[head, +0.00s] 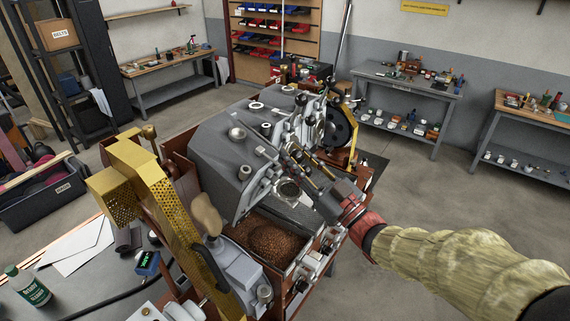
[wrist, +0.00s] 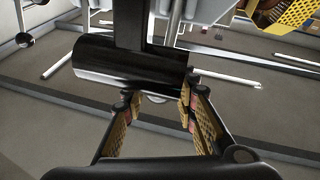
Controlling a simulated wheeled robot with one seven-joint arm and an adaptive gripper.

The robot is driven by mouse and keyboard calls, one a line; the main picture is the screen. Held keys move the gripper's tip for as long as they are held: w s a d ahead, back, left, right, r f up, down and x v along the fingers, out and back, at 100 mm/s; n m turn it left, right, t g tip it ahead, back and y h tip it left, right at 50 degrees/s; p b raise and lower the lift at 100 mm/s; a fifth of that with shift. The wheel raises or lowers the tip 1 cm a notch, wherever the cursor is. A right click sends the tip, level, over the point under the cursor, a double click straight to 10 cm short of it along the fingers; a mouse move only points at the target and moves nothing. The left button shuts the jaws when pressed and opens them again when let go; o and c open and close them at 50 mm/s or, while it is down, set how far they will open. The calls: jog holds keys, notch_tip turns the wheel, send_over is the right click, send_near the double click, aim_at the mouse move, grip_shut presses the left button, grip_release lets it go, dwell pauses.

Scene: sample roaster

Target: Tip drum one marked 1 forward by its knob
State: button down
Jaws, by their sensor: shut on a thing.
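The sample roaster (head: 215,150) is a grey-hooded machine on a reddish-brown frame, in the middle of the head view. My arm reaches in from the right, and my gripper (head: 300,172) is at the roaster's front among metal fittings. In the wrist view my gripper (wrist: 155,97) has its yellow-padded fingers apart, shut on a small pale rounded piece, which looks like the knob (wrist: 154,98). A dark glossy cylinder (wrist: 110,62) lies just beyond the fingertips, with a black upright part behind it. I cannot read a mark 1; the drum itself is mostly hidden.
A tray of brown beans (head: 272,241) sits at the roaster's near end. A yellow perforated guard (head: 150,170) stands left of it. A grey bench (head: 408,82) stands at the back right. Open floor lies to the right of the roaster.

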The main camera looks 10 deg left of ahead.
jog(key=shift+m+t+y, duration=0.3)
jog(key=shift+t+y, duration=0.3)
jog(key=shift+s+d+f+b, duration=0.25)
jog(key=shift+d+f+b, duration=0.35)
jog(key=shift+b, duration=0.5)
jog(key=shift+s+d+f+b, duration=0.25)
jog(key=shift+d+f+b, duration=0.35)
jog(key=shift+b, duration=0.45)
jog(key=shift+s+d+f+b, duration=0.25)
jog(key=shift+d+f+b, duration=0.35)
jog(key=shift+b, duration=0.5)
jog(key=shift+f, duration=0.4)
jog(key=c, duration=1.8)
grip_release()
jog(key=shift+d, duration=0.15)
jog(key=shift+o, duration=0.7)
jog(key=shift+s+d+r, duration=0.1)
jog(key=shift+r, duration=0.05)
jog(key=shift+o, duration=1.3)
jog(key=shift+r, duration=0.15)
jog(key=v, duration=1.2)
